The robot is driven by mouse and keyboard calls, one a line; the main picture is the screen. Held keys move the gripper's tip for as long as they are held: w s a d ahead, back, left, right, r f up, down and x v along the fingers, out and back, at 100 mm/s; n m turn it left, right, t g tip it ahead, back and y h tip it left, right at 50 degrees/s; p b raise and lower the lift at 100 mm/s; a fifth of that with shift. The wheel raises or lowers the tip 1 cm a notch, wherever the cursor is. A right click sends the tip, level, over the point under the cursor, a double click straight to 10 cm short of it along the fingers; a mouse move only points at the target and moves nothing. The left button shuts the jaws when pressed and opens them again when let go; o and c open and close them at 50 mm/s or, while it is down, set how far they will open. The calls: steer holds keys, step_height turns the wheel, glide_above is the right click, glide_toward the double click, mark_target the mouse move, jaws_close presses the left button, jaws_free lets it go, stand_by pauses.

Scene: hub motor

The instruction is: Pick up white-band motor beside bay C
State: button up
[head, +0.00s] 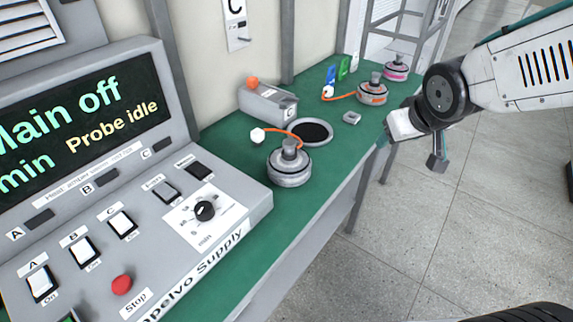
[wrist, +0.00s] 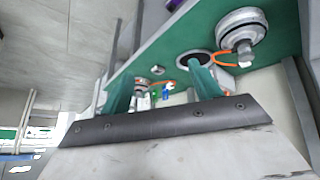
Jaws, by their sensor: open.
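The white-band motor (head: 289,165) stands upright on the green bench beside a dark round opening, below the C sign. It is a silver-grey drum with a hub on top. An orange lead with a white plug (head: 257,135) runs from it. In the wrist view the motor (wrist: 241,35) is at the upper right, beyond and apart from the fingers. My gripper (head: 384,139) is at the bench's front edge, right of the motor. In the wrist view my gripper (wrist: 160,80) has two teal fingers spread apart with nothing between them.
The control console (head: 180,215) stands close left of the motor. A grey box (head: 267,102) sits behind it. Orange-band (head: 372,92) and pink-band (head: 396,71) motors stand farther along the bench. The dark round opening (head: 314,132) lies behind the white-band motor. Open floor (head: 440,240) is at right.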

steer(key=w+a+f+n+t+y, duration=0.35)
steer(key=w+a+f, duration=0.25)
steer(key=w+a, duration=0.3)
steer(key=n+y, duration=0.2)
steer(key=y, duration=0.3)
glide_toward(289, 142)
steer(key=x, duration=0.4)
steer(key=shift+w+d+f, duration=0.1)
steer(key=shift+d+f, duration=0.15)
steer(key=shift+f, duration=0.1)
steer(key=shift+y, duration=0.25)
steer(key=x, duration=0.8)
steer(key=shift+r, duration=0.2)
jaws_close()
steer(key=shift+r, duration=0.1)
